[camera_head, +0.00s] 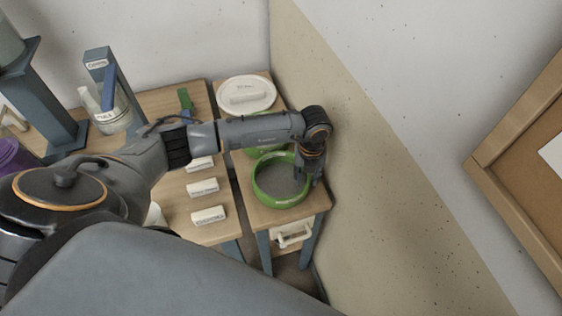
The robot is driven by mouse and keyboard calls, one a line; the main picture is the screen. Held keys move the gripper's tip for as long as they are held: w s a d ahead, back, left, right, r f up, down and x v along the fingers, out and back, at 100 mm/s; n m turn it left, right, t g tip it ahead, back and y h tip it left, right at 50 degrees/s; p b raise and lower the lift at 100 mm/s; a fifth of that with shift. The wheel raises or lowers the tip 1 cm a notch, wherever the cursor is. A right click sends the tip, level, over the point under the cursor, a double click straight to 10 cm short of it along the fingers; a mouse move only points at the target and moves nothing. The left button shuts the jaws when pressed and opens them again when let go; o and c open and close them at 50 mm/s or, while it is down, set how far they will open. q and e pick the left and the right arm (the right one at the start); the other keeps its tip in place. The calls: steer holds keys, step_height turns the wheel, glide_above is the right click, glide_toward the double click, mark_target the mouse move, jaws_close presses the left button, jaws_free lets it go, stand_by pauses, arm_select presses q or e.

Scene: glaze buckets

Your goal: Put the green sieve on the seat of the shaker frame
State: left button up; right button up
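The green sieve (258,190), a round ring with a grey mesh, lies on the narrow wooden side table at the right. My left arm reaches across from the left, and its gripper (308,178) points down at the sieve's right rim. The fingers appear to straddle the rim, but whether they press on it cannot be told. My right gripper is out of view. A blue upright frame (98,62) with a label on top stands at the back left and may be the shaker frame; its seat cannot be made out.
A white round lid (246,92) lies at the side table's back, with another green item (262,151) partly behind my arm. White labelled blocks (208,216) line the larger table. A white bucket (114,116) is by the blue frame. A wall stands close right of the side table.

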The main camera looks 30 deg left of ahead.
arm_select(q)
steer(key=shift+c, duration=0.2)
jaws_close()
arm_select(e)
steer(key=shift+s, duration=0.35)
arm_select(q)
steer(key=shift+r, duration=0.15)
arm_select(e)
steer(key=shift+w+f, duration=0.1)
